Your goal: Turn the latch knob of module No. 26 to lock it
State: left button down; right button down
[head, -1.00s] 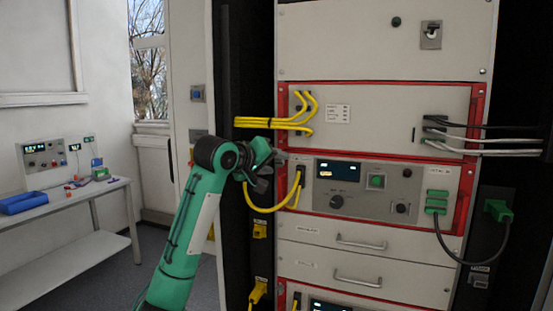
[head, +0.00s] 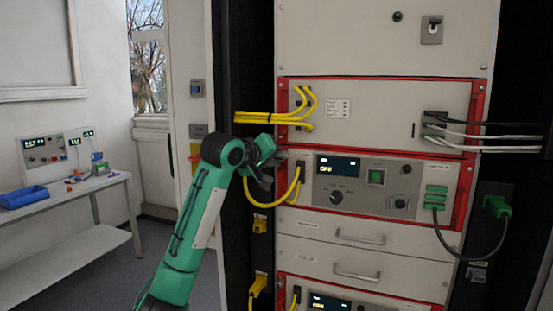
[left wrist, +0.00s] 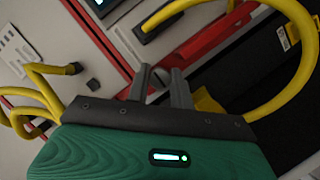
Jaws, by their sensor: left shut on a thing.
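The module with the display (head: 385,185) sits in a red-edged slot in the middle of the rack; I cannot read its number surely. My left gripper (head: 281,160) is at this module's upper left corner, beside the red edge. In the left wrist view, the two grey fingers (left wrist: 160,88) are shut on a small grey latch knob (left wrist: 159,77) next to the red strip. The fingers hide most of the knob, so its turn angle is hard to tell. My right gripper is not in view.
Yellow cables (head: 272,121) run just above my left gripper, and a yellow cable loop (head: 270,205) hangs just below it. They also show close to the hand in the left wrist view (left wrist: 40,85). A bench (head: 75,190) stands far left.

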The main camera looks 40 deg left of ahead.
pick_arm(q)
jog(key=shift+d+m+g+y+p, duration=0.1)
jog(key=shift+m+g+y+p, duration=0.25)
jog(key=shift+m+y+p, duration=1.35)
jog(key=shift+d+m+g+y+p, duration=0.1)
jog(key=shift+m+g+y+p, duration=0.55)
jog(key=shift+m+p, duration=1.8)
jog(key=shift+d+m+g+y+p, duration=0.1)
jog(key=shift+m+y+p, duration=1.45)
jog(key=shift+m+p, duration=0.55)
jog(key=c, duration=1.2)
grip_release()
jog(key=shift+a, duration=0.1)
jog(key=shift+f, duration=0.15)
